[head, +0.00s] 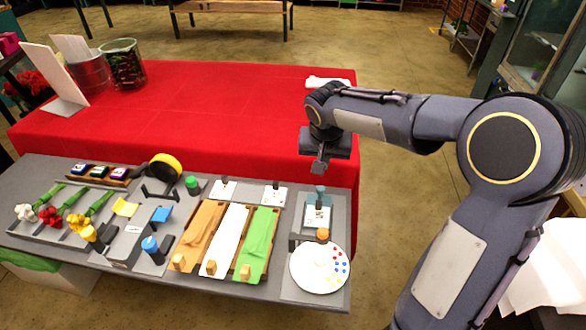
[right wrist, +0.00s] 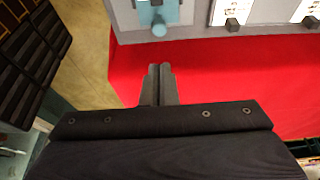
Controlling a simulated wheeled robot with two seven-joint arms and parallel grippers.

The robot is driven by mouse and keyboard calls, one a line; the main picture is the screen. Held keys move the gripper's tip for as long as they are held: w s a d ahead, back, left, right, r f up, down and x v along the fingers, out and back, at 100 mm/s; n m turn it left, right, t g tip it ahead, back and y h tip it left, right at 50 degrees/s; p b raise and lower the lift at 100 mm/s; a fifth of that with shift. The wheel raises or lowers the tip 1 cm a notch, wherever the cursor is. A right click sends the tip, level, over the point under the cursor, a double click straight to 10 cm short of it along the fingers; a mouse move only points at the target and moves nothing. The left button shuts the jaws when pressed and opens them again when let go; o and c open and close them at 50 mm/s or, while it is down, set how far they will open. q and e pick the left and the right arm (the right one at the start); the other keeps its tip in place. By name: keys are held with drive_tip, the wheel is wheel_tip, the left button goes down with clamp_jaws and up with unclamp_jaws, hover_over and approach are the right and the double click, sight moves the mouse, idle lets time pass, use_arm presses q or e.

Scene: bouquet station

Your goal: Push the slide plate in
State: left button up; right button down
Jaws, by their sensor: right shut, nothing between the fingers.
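The slide plate appears to be the teal plate (head: 318,217) with a teal knob (head: 320,190), on the right end of the grey station board. A white card with a dark print lies on it. My right gripper (head: 319,168) is shut and empty. It hangs over the near side of the red cloth, just beyond the knob in the head view and apart from it. How far the plate sticks out I cannot tell. My left gripper is not in view.
A round white palette (head: 320,268) with colored dots and an orange-topped jar (head: 322,235) stand near the plate. Brown, white and green wrap trays (head: 238,240) lie to its left. Flowers, a tape roll (head: 165,168) and small bottles fill the board. The red cloth (head: 230,110) is mostly clear.

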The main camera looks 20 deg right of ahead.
drive_tip(key=x, duration=1)
drive_tip(key=shift+w, duration=0.15)
drive_tip(key=shift+s+a, duration=0.15)
drive_tip(key=shift+s, duration=0.05)
drive_tip(key=s+a+b, duration=0.1)
drive_tip(key=s, duration=0.1)
drive_tip(key=s+a+b, duration=0.1)
drive_tip(key=s, duration=0.1)
drive_tip(key=s+a+b, duration=0.2)
drive_tip(key=s, duration=0.1)
drive_tip(key=shift+a, duration=0.1)
drive_tip(key=shift+s, duration=0.1)
